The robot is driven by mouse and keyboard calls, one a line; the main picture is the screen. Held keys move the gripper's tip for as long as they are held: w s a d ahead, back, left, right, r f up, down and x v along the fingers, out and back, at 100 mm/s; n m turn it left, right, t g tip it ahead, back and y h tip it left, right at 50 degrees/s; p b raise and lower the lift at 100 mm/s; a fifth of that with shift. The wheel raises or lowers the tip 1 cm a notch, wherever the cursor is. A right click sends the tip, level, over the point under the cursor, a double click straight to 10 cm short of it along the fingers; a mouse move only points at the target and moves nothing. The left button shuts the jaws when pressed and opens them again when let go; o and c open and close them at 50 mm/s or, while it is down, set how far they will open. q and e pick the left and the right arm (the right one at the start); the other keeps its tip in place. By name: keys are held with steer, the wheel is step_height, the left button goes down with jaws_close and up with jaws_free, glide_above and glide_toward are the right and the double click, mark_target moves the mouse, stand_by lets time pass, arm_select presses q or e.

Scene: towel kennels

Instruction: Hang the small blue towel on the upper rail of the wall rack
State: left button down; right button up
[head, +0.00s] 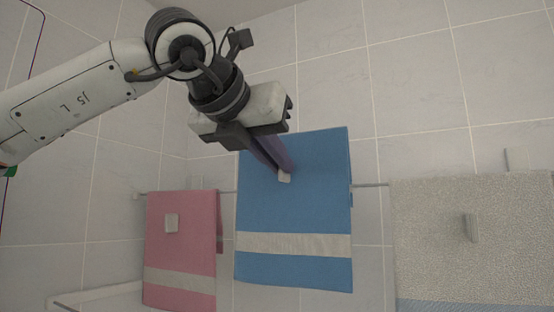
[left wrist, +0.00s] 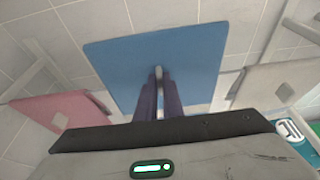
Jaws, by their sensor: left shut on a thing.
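The blue towel (head: 310,205), with one pale band near its lower edge, is spread flat and upright in the middle of the head view. Its top edge stands above the line of the thin rail (head: 370,185), which passes behind it. My left gripper (head: 284,175) is shut on the small white tab on the towel's front face. The left wrist view shows the two fingers (left wrist: 158,88) closed together at the blue towel (left wrist: 155,50). Whether the towel touches the rail is hidden behind it. My right gripper is not in view.
A pink towel (head: 180,240) with a white tab hangs to the left of the blue one. A speckled grey towel (head: 430,230) with a tab hangs to the right. A pale bar (head: 95,293) shows at lower left. Tiled wall stands behind.

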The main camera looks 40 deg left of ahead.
mark_target(288, 224)
arm_select(q)
steer(key=shift+f, duration=0.45)
steer(key=shift+w+f+b, duration=0.15)
steer(key=shift+f+b, duration=1.35)
steer(key=shift+b, duration=0.05)
steer(key=shift+f, duration=0.1)
steer(key=shift+w+a+f+b, duration=0.1)
steer(key=shift+f+b, duration=1)
steer(key=shift+b, duration=0.05)
steer(key=shift+f, duration=0.1)
steer(key=shift+f+b, duration=1.3)
steer(key=shift+b, duration=0.05)
steer(key=c, duration=1.4)
jaws_free()
